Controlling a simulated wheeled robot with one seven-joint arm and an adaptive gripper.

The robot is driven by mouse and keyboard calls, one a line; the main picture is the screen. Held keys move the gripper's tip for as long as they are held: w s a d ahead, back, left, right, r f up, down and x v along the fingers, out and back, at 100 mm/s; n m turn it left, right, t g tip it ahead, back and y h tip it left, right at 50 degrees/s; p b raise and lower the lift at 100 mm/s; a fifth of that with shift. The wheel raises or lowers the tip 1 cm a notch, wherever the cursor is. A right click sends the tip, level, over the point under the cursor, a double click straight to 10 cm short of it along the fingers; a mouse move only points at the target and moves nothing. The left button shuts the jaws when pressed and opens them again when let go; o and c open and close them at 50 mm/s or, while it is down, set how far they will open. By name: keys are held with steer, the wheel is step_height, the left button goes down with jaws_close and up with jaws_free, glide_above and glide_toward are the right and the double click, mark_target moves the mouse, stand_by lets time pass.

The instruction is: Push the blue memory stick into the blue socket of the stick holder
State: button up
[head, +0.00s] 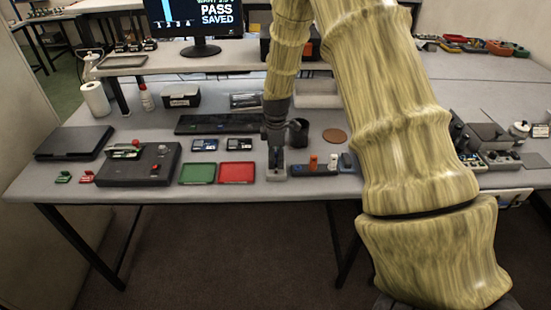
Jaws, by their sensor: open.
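The stick holder (315,171) is a low dark blue-grey block near the table's front edge. An orange stick (313,160) stands upright at its left part. A pale piece with a reddish top (333,162) stands near its middle. A dark blue piece (346,160) is at its right end; I cannot tell whether this is the memory stick or how deep it sits. My gripper (276,169) points down just left of the holder, low over the table. It is open; the picture is too small to show the gap or anything between the fingers. The blue socket cannot be made out.
A red tray (236,173) and a green tray (198,173) lie left of my gripper. A dark box (139,167) stands further left. A black cup (301,134) and a brown round coaster (334,135) are behind the holder. My arm covers the table to its right.

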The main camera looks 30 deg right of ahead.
mark_target(276, 152)
stand_by(0.3)
jaws_close()
steer(key=shift+r+p, duration=0.25)
steer(key=shift+p, duration=0.05)
steer(key=shift+r+p, duration=0.35)
steer(key=shift+r, duration=0.2)
steer(key=shift+r, duration=0.25)
steer(key=shift+r+p, duration=1.6)
steer(key=shift+r, duration=0.35)
